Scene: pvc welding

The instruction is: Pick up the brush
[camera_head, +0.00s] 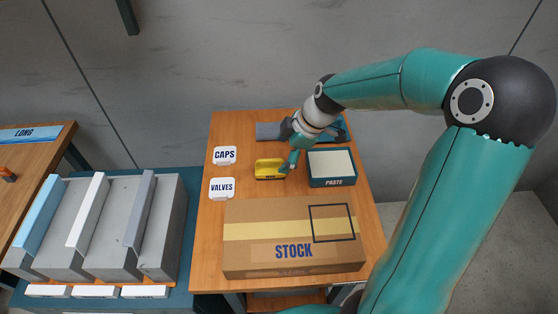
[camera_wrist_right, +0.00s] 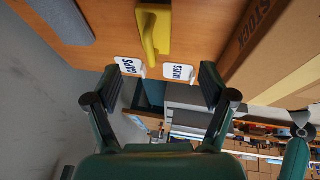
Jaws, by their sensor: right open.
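In the head view a small yellow thing (camera_head: 268,169), which I take for the brush or its holder, sits on the wooden table between the CAPS and PASTE labels. Its front label is too small to read. The yellow thing (camera_wrist_right: 154,30) also shows at the top of the right wrist view, with an arm-like part pointing down. My right gripper (camera_head: 290,148) is just behind and right of it in the head view. In the wrist view the right gripper (camera_wrist_right: 165,77) is open and empty, with the yellow thing beyond its fingertips. My left gripper does not show.
The wooden table (camera_head: 210,240) carries a STOCK box (camera_head: 260,210) in front and a teal PASTE box (camera_head: 331,167) at right. CAPS (camera_head: 224,155) and VALVES (camera_head: 222,188) labels stand at left. A grey-blue piece (camera_head: 268,131) lies at the back. Grey bins (camera_head: 110,215) stand further left.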

